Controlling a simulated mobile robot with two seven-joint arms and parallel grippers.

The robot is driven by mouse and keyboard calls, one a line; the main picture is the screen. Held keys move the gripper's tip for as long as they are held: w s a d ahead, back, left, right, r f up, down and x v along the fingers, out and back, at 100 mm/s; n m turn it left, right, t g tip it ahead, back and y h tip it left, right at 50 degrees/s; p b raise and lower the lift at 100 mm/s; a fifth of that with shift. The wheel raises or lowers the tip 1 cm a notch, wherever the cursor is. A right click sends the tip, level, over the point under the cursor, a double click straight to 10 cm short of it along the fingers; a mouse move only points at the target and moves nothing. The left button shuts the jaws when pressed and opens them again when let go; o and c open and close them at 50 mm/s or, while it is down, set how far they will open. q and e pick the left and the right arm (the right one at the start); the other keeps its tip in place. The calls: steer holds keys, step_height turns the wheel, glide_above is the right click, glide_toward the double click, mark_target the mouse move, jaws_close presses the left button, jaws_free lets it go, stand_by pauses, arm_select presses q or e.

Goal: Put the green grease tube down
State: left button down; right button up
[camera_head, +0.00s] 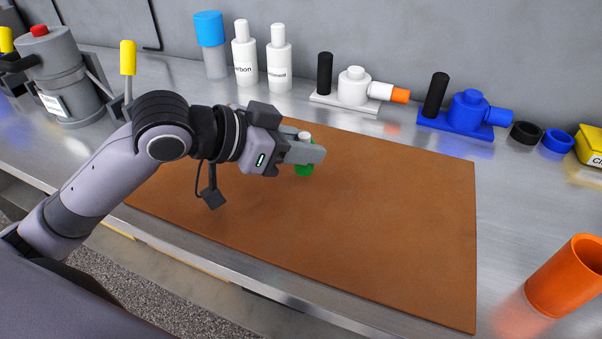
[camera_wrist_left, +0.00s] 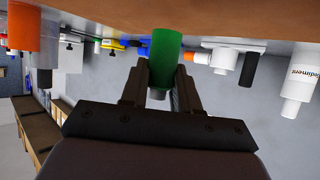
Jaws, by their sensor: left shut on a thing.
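The green grease tube (camera_head: 304,170) has a white cap and is over the brown mat (camera_head: 400,220), near its back edge. My left gripper (camera_head: 308,152) is shut on it, with the fingers across its upper part. In the left wrist view, which is upside down, the green tube (camera_wrist_left: 165,50) stands roughly upright between the two fingers (camera_wrist_left: 158,85). Its base is at or close to the mat; I cannot tell if it touches. My right gripper is not in view.
White bottles (camera_head: 279,58) and a blue-capped bottle (camera_head: 211,45) stand behind the mat. A white pump (camera_head: 353,87) and a blue pump (camera_head: 467,112) stand at the back. An orange cup (camera_head: 566,278) is at right. The mat's middle and right are clear.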

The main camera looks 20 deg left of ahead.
mark_target(296, 170)
arm_select(q)
step_height(296, 170, down, 5)
steer(key=shift+r+b, duration=0.15)
steer(key=shift+b, duration=0.3)
steer(key=shift+f, duration=0.3)
steer(key=c, duration=0.8)
jaws_free()
